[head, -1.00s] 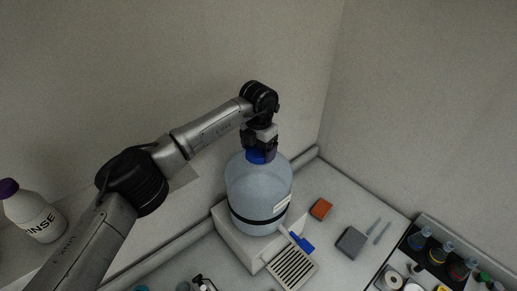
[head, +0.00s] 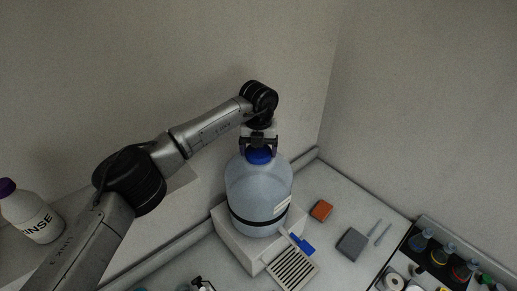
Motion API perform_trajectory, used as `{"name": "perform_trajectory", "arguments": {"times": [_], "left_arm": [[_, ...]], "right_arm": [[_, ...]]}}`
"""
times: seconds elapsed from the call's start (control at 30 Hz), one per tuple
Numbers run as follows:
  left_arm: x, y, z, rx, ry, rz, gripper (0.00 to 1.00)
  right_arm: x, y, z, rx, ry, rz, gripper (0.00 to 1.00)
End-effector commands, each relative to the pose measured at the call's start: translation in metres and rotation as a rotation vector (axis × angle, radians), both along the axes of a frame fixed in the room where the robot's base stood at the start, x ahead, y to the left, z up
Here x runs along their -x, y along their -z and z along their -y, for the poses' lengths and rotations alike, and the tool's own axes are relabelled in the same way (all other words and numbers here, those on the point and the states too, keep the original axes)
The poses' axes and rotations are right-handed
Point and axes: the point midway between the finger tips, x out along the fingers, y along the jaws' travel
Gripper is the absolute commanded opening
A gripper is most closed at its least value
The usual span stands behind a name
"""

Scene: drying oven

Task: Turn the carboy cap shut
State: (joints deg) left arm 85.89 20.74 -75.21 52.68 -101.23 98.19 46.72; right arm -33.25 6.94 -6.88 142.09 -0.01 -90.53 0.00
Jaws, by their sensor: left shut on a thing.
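The carboy (head: 258,190) is a large translucent bluish bottle with a dark band and a pale label. It stands upright on a white block (head: 238,243). Its blue cap (head: 259,156) sits on the neck. My left gripper (head: 258,150) points down from above and is shut on the cap, with a finger on either side. Part of the cap's top is hidden by the gripper. My right gripper is not in view.
A blue-handled spigot (head: 302,243) sticks out at the carboy's lower front, above a slotted drain tray (head: 292,268). An orange block (head: 321,210) and a grey block (head: 352,243) lie to the right. A rinse bottle (head: 32,213) stands at far left.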

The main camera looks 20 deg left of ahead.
Motion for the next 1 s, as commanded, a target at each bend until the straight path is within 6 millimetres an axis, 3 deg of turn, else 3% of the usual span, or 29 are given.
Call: {"name": "perform_trajectory", "arguments": {"times": [0.5, 0.53, 0.7, 1.0], "left_arm": [[-0.0002, -0.0005, -0.0002, 0.001, -0.016, 0.001, 0.57], [-0.0002, -0.0005, -0.0002, 0.001, -0.016, 0.001, 0.84], [-0.0002, -0.0004, -0.0002, 0.0, -0.015, 0.001, 1.0], [-0.0004, -0.0035, -0.0001, 0.0, -0.014, 0.002, 1.0]], "right_arm": [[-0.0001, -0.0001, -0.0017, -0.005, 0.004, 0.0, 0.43], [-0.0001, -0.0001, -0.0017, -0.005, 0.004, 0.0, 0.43], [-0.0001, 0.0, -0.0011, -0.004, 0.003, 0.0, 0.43], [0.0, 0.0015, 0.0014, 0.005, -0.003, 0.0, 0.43]]}}
